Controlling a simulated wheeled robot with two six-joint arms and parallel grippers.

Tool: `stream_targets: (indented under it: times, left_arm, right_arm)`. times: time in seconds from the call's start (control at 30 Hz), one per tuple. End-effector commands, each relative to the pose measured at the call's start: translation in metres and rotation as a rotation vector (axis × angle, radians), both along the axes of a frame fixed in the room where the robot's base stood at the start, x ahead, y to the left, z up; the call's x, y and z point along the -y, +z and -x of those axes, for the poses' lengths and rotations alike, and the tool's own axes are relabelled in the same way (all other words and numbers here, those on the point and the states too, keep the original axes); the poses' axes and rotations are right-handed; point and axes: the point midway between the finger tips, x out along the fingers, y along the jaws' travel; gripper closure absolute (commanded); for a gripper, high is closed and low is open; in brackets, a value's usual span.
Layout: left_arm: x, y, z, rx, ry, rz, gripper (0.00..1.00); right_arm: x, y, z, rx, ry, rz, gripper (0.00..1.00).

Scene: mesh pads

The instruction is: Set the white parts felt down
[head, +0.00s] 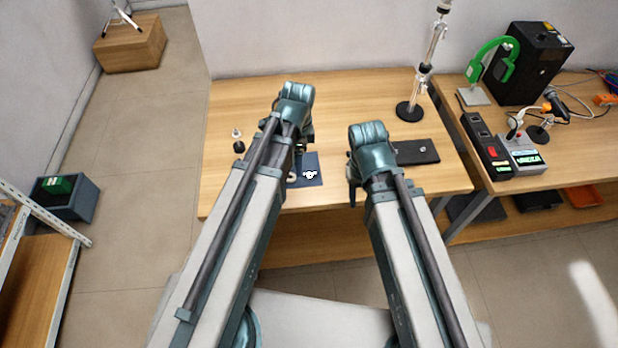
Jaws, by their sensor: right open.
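No white felt can be made out for certain. A dark blue mat (312,161) lies on the wooden table, partly hidden by my left arm. A small white item with dark marks (310,174) shows on the mat. My right gripper (352,190) points down over the table to the right of the mat. It is open, with nothing seen in it.
A flat black pad (418,152) lies right of my right wrist. A stand with a round black base (411,111) is at the back right. Small white (236,133) and black (239,147) pieces stand left. The table's back middle is clear.

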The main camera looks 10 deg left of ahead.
Motion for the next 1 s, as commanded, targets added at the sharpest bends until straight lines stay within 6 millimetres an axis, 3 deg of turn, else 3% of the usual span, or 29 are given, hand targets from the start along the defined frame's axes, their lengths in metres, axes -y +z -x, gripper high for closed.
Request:
stream_targets:
  times: [0.03, 0.2, 0.43, 0.6, 0.9, 1.0]
  left_arm:
    - [0.011, 0.000, 0.017, 0.000, 0.100, -0.011, 0.28]
    - [0.039, 0.001, 0.054, 0.013, 0.483, -0.050, 0.28]
    - [0.059, 0.001, 0.087, 0.044, 0.848, -0.083, 0.28]
    - [0.064, 0.001, 0.095, 0.056, 0.958, -0.092, 0.28]
    - [0.064, 0.001, 0.095, 0.057, 0.973, -0.094, 0.28]
    - [0.064, -0.008, 0.095, 0.057, 0.973, -0.093, 0.28]
  right_arm:
    - [0.000, 0.000, 0.000, 0.000, 0.000, 0.000, 0.50]
    - [0.000, 0.000, 0.000, 0.000, 0.000, 0.000, 0.50]
    - [0.000, 0.000, 0.000, 0.000, 0.000, 0.000, 0.50]
    - [0.000, 0.000, 0.000, 0.000, 0.000, 0.000, 0.50]
    - [0.000, -0.001, 0.000, 0.000, 0.000, 0.000, 0.50]
    - [0.000, -0.010, 0.000, 0.000, 0.000, 0.000, 0.50]
